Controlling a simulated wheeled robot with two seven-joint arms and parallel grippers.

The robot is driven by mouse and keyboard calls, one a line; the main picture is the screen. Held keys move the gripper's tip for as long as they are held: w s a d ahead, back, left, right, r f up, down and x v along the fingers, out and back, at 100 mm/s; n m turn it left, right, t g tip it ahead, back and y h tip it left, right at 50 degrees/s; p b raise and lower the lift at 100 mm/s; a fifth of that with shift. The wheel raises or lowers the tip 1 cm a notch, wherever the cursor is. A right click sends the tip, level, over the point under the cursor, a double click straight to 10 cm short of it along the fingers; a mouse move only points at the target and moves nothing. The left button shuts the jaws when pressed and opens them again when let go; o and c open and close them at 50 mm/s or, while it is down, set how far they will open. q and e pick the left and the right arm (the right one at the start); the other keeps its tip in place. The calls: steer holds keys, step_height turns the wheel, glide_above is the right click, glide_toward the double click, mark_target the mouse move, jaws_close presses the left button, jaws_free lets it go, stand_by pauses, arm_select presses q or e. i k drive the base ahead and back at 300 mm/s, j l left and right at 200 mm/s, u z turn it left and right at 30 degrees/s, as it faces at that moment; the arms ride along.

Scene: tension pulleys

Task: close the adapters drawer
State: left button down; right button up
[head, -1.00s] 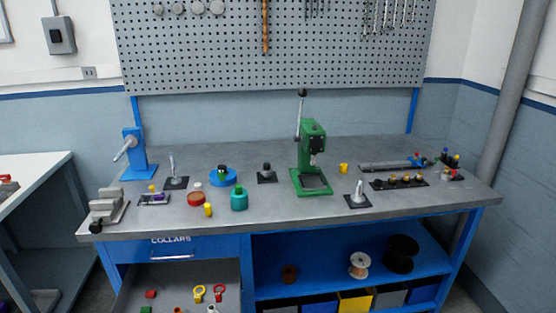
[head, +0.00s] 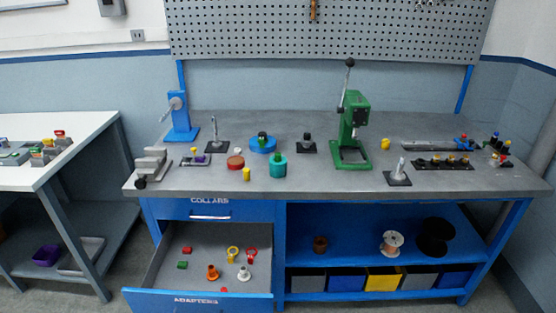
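The adapters drawer (head: 145,298) is pulled out below the collars drawer (head: 210,209), at the lower left of the workbench. Its blue front carries the label ADAPTERS at the bottom of the head view. Inside lie a green block (head: 182,265), a red block (head: 187,251), an orange flanged piece (head: 213,273), a white flanged piece (head: 244,274), a yellow ring piece (head: 233,254) and a red ring piece (head: 251,254). The collars drawer above is shut. Neither of my grippers is in view.
The grey bench top (head: 300,181) holds a green press (head: 352,132), a vise (head: 152,165) and several small parts. A shelf with bins (head: 383,280) lies right of the drawer. A white side table (head: 75,128) stands at the left, with floor between it and the bench.

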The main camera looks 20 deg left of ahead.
mark_target(164, 287)
steer(key=u, duration=1.4)
